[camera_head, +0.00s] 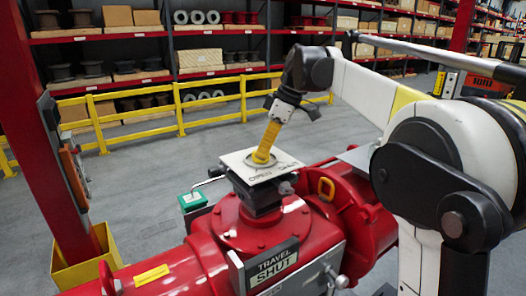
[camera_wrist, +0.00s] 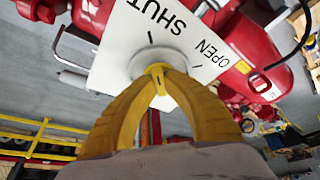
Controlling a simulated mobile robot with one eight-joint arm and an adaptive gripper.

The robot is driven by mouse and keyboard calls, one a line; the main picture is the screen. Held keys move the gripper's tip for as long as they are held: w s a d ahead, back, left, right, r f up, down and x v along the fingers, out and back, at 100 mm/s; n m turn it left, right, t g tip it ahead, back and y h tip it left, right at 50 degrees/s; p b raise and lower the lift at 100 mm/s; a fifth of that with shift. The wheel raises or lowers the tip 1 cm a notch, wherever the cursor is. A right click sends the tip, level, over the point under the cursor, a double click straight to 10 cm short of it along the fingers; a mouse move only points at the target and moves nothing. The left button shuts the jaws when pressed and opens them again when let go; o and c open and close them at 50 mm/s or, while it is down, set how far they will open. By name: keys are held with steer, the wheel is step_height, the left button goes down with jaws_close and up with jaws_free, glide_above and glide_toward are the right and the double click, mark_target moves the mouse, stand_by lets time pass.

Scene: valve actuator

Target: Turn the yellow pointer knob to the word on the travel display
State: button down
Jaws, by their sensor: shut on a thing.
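The white square plate (camera_head: 236,160) sits on top of the red actuator and bears the words OPEN and SHUT. The travel display (camera_head: 277,264) on the actuator's front reads SHUT. My gripper (camera_head: 262,158) reaches down onto the plate's centre with its yellow fingers. In the wrist view my gripper (camera_wrist: 157,75) is shut on the yellow pointer knob (camera_wrist: 157,69), whose sides the fingertips cover. The knob stands on a round grey disc with a short dark mark. The words SHUT and OPEN on the plate (camera_wrist: 115,50) lie beyond the disc. I cannot tell where the pointer aims.
The red actuator body (camera_head: 187,262) fills the lower middle. A small green box (camera_head: 193,202) stands left of the plate. A red post (camera_head: 45,130) rises at the left, with a yellow bin (camera_head: 75,265) at its foot. A yellow railing (camera_head: 180,110) and stocked shelves lie behind.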

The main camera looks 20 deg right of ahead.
steer(key=c, duration=1.5)
jaws_free()
steer(key=shift+o, duration=0.2)
steer(key=v, duration=1.2)
steer(key=shift+f, duration=0.1)
